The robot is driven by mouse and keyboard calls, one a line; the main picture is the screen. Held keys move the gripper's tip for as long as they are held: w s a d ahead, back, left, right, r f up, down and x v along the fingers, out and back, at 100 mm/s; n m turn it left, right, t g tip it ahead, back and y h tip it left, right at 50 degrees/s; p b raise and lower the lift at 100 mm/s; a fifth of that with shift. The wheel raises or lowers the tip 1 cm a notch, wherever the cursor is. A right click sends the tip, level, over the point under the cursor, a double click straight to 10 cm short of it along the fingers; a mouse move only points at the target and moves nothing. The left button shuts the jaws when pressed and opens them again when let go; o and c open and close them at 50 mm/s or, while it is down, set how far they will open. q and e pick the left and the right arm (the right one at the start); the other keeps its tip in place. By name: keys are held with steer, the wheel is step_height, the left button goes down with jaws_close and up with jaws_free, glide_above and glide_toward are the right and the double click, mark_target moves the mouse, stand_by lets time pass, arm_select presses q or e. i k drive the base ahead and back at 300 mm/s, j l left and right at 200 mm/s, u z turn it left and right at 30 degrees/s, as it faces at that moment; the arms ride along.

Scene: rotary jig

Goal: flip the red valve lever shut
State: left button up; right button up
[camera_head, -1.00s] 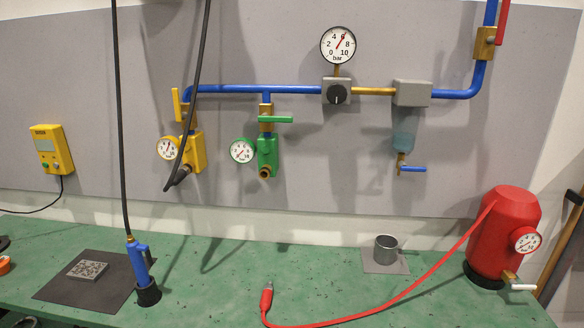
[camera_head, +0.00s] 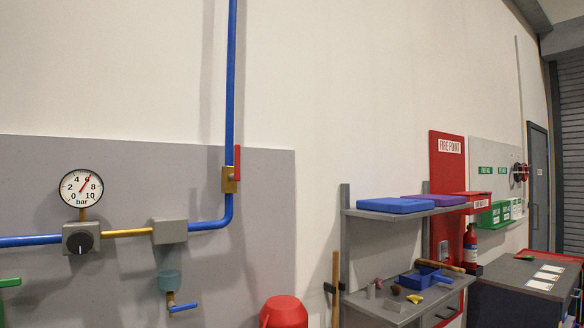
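The red valve lever (camera_head: 237,163) stands upright, in line with the vertical blue pipe (camera_head: 231,80). It is on a brass valve body (camera_head: 230,180) near the top right of the grey wall panel. Neither of my grippers shows in the head view, so I cannot see whether they are open or shut.
A pressure gauge (camera_head: 81,188), a black regulator knob (camera_head: 80,242) and a grey block (camera_head: 169,231) are left of the valve. A red tank top (camera_head: 284,312) is below right. A grey shelf unit (camera_head: 345,230) stands further right. The wall around the lever is clear.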

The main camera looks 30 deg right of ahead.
mark_target(235, 176)
steer(key=z, duration=0.65)
steer(key=l, duration=0.2)
